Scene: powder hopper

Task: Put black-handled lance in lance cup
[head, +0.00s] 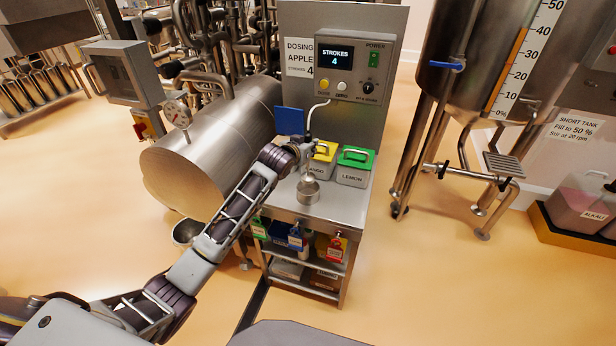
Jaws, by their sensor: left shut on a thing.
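My left gripper (304,151) is above the steel bench, reaching in from the lower left. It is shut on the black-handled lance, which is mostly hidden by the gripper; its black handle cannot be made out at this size. A white hose runs from the dosing panel down to the gripper. The lance cup (308,192), a small round metal cup, stands on the bench just below the gripper. A short pale piece shows between gripper and cup; I cannot tell whether it is inside the cup. My right gripper is not in view.
A green-lidded LEMON bin (355,167) and a yellow-lidded bin (322,160) stand at the back of the bench (335,205). The dosing panel (348,68) reads STROKES 4. A large steel vessel (215,135) is close on the left. The bench front right is clear.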

